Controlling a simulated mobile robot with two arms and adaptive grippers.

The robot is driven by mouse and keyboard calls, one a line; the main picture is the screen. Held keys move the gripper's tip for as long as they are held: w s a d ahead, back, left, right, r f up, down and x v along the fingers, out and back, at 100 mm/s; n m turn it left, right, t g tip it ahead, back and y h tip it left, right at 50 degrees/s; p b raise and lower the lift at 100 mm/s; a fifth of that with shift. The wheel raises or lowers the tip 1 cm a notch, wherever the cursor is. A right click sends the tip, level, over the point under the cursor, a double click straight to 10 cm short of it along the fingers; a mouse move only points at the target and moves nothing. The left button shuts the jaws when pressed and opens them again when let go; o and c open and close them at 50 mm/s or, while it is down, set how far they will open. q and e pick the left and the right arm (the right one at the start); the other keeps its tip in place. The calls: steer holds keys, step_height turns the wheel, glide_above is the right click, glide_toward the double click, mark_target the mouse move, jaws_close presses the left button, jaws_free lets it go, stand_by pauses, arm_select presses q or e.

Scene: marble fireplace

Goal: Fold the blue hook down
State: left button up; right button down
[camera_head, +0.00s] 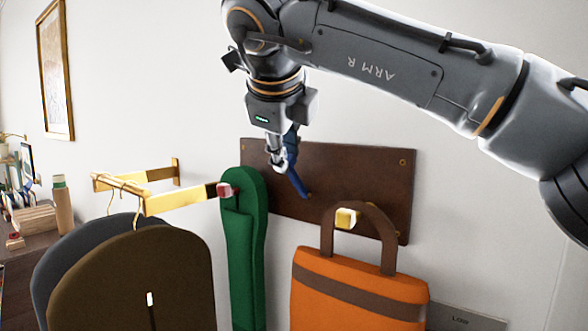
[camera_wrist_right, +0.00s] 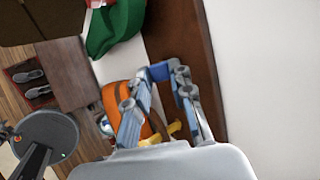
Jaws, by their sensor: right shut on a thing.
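The blue hook (camera_head: 295,180) is on the dark brown wall board (camera_head: 353,165), between a red-tipped hook (camera_head: 224,190) and a yellow-tipped hook (camera_head: 346,218). My right gripper (camera_head: 278,160) is at the upper part of the blue hook, pointing down, and is shut on it. In the right wrist view, the blue hook (camera_wrist_right: 160,72) shows between the fingers of my right gripper (camera_wrist_right: 166,84). The fingers partly hide the hook. My left gripper is not in view.
A brass rail (camera_head: 180,198) with dark garments on hangers (camera_head: 130,275) sticks out at left. The white wall right of the board is clear.

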steer(key=s+a+f+n+t+h+b, duration=0.2)
steer(key=f+t+b, duration=0.6)
steer(key=b, duration=1.1)
steer(key=shift+s+a+f+n+t+h, duration=0.15)
steer(key=shift+s+a+n+t+h, duration=0.2)
steer(key=shift+s+h, duration=0.35)
steer(key=shift+d, duration=0.1)
steer(key=c, duration=1.4)
jaws_free()
steer(key=shift+c, duration=0.2)
steer(key=v, duration=1.2)
